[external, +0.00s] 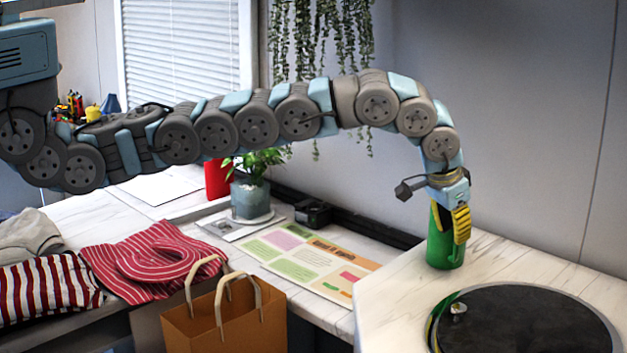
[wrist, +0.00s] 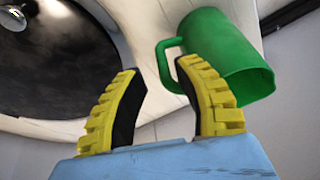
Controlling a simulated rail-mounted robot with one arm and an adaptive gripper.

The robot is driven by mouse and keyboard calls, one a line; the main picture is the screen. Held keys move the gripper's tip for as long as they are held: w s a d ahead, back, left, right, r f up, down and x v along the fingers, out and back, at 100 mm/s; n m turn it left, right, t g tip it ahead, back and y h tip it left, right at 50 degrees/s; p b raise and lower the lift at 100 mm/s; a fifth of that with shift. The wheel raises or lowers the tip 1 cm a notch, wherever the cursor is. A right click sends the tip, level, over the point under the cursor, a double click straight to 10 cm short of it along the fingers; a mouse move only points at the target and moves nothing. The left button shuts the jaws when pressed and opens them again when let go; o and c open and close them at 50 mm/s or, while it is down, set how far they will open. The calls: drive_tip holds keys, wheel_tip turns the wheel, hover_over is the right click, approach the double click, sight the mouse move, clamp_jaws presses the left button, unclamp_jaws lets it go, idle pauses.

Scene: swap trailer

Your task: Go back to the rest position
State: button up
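A green mug (external: 444,252) stands on the white marbled counter at the right of the external view. It also shows at the top right of the wrist view (wrist: 228,58), with its handle towards the gap between my fingertips. My gripper (external: 461,228) points down at the mug, and one yellow finger overlaps it in the external view. In the wrist view my gripper (wrist: 163,75) has its two yellow-and-black fingers apart, with nothing clamped between them. The right finger overlaps the mug's side; I cannot tell whether they touch.
A round black plate (external: 525,325) lies on the counter right of the mug. A paper bag (external: 225,320), striped red cloths (external: 150,260), a colourful sheet (external: 310,262) and a potted plant (external: 250,197) are lower left of my arm. Hanging vines (external: 320,40) are behind it.

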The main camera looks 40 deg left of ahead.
sight(455, 245)
drive_tip(key=shift+p+x, duration=0.3)
drive_tip(key=shift+x, duration=1.85)
